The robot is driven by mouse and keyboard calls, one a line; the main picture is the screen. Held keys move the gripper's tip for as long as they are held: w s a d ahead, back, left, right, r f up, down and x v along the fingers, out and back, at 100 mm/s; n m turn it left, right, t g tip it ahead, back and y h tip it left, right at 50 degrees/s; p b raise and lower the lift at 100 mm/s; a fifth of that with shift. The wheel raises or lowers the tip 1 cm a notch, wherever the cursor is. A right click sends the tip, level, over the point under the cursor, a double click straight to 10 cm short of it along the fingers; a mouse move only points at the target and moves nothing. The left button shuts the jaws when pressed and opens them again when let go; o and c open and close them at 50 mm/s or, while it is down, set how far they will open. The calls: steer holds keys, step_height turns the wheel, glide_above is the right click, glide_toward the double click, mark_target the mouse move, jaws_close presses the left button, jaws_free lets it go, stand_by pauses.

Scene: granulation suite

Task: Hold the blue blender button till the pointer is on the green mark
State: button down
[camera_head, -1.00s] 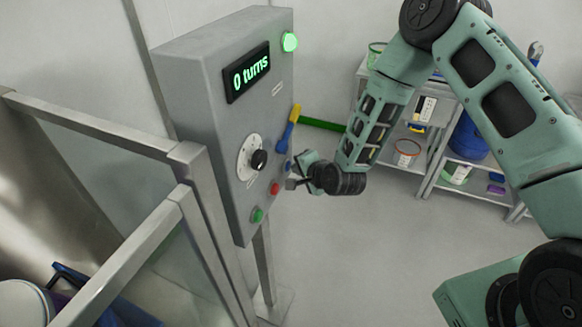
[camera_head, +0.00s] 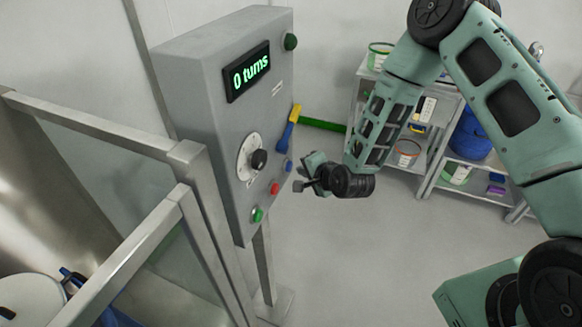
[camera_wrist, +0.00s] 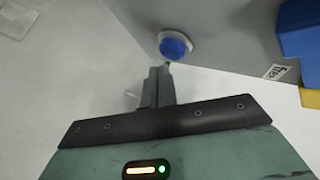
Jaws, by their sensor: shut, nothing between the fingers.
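The grey control panel (camera_head: 213,130) stands upright at the centre left. Its blue button (camera_head: 289,165) sits on the front face near the right edge; in the wrist view it is the round blue cap (camera_wrist: 175,45). My gripper (camera_head: 299,186) is shut and empty, to the right of the panel and apart from the button. In the wrist view my fingertips (camera_wrist: 160,72) point towards the button with a gap. The display (camera_head: 247,73) reads "0 turns". No pointer on a green mark can be made out.
Metal railings (camera_head: 188,165) stand at left. Shelves (camera_head: 432,165) stand behind; the floor between is clear.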

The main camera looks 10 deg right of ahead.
steer(key=shift+s+d, duration=0.75)
steer(key=shift+d, duration=0.25)
steer(key=shift+s+d, duration=0.75)
steer(key=shift+d, duration=0.25)
steer(key=s+a+r+n+g+b, duration=0.1)
steer(key=s+a+r+n+g, duration=0.5)
steer(key=s+a+r+n, duration=0.35)
steer(key=s+r+n+g+h, duration=0.1)
steer(key=s+r+n, duration=0.2)
steer(key=s, duration=0.4)
steer(key=s+d+r+n+g+h, duration=0.1)
steer(key=s+r+n+g, duration=0.1)
steer(key=s+r+n, duration=0.2)
steer(key=s+d+r+n+g+h, duration=0.1)
steer(key=s+r+n, duration=0.3)
steer(key=s, duration=0.7)
steer(key=shift+r+g+b, duration=0.35)
steer(key=shift+r+g, duration=0.15)
steer(key=shift+r, duration=0.15)
